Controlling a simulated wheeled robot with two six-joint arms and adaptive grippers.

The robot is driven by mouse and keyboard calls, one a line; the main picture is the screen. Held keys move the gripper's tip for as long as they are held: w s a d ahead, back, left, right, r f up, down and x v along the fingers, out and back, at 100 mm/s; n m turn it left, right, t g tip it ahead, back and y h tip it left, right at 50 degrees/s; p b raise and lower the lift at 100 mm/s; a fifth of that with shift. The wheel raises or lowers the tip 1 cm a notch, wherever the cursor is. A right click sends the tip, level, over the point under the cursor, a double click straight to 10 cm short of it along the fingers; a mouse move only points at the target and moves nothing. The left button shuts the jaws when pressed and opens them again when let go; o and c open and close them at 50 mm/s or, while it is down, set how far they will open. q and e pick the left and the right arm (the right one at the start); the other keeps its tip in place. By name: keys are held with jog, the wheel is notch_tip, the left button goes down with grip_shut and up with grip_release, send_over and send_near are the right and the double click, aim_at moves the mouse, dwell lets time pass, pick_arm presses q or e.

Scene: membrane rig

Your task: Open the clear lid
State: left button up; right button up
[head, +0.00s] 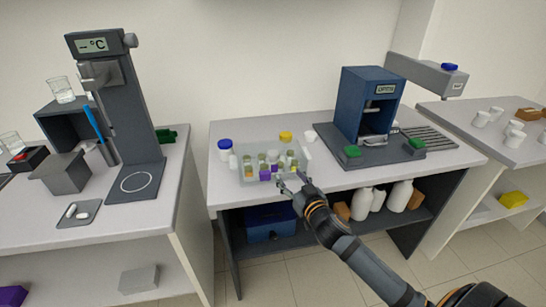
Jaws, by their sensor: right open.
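A pale, see-through tray or box (247,177) holding several small vials stands on the middle bench. I cannot clearly make out a separate clear lid at this size. My right gripper (292,182) is open and empty at the front edge of this bench, just in front of the vials. Its fingers point up and left, close to a purple block (265,174), and I cannot tell whether they touch anything. My left gripper is not in view.
A blue press-like device (364,100) with a display stands at the right of the middle bench (335,180), on a dark base with green blocks. A blue-capped jar (225,149) and a yellow item (286,136) stand near the vials. A tall grey instrument (130,110) stands on the left bench.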

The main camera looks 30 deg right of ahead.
aim_at(276, 158)
jog(key=shift+n+t+y, duration=0.3)
jog(key=shift+t+y, duration=0.1)
jog(key=shift+y, duration=0.1)
jog(key=w, duration=0.3)
jog(key=w+r+p, duration=0.1)
jog(key=w, duration=0.7)
jog(key=shift+w+a+r, duration=0.2)
jog(key=shift+r, duration=0.1)
grip_shut()
